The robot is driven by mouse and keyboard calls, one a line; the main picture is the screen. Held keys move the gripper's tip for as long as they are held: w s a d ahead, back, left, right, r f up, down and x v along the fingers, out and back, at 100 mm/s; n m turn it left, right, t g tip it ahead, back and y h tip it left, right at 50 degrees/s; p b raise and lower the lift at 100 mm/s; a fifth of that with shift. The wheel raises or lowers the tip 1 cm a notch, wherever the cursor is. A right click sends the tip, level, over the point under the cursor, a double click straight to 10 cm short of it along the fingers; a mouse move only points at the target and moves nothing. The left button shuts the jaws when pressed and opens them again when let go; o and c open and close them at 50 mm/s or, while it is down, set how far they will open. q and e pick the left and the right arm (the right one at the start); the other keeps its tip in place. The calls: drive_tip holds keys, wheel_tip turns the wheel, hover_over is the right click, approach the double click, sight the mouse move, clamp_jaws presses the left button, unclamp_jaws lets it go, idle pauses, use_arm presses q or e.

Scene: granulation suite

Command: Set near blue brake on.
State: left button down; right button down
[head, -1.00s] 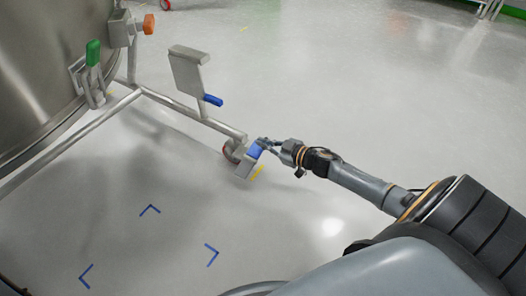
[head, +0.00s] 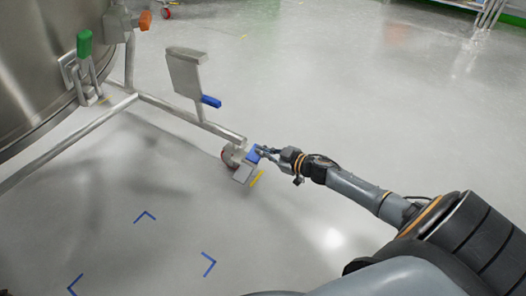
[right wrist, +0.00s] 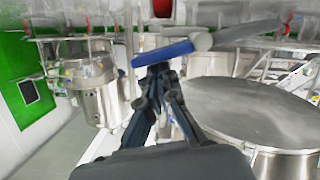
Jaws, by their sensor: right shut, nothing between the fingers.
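The near blue brake (head: 253,155) is a small blue pedal on the caster at the near end of the vessel's steel frame. My right gripper (head: 262,150) is shut with nothing in it, its fingertips at the blue pedal and seeming to touch it. In the right wrist view the closed fingertips (right wrist: 158,69) sit right at a blue bar (right wrist: 165,53) with a grey rod at its right end. The fingers partly cover the pedal in the head view. My left gripper is in neither view.
Another blue lever (head: 211,101) sits below a grey plate (head: 184,75) on the frame (head: 165,107). A green handle (head: 84,44) and an orange knob (head: 145,20) are by the steel vessel (head: 45,60). Blue corner marks (head: 209,264) lie on clear floor.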

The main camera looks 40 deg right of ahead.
drive_tip(key=shift+d, duration=0.1)
drive_tip(key=shift+w+d+f+m+p, duration=0.1)
drive_tip(key=shift+f+m+p, duration=0.1)
drive_tip(key=shift+m+p, duration=0.4)
drive_tip(key=shift+d+f+y, duration=0.1)
drive_tip(key=shift+d+y, duration=0.05)
drive_tip(key=shift+y, duration=0.15)
drive_tip(key=m, duration=0.1)
drive_tip(key=f+m, duration=0.1)
drive_tip(key=f+m+y, duration=0.1)
drive_tip(key=shift+w+d+f+g+p, duration=0.2)
drive_tip(key=shift+w+d+g+p, duration=0.05)
drive_tip(key=shift+d+g+p, duration=0.15)
idle(0.5)
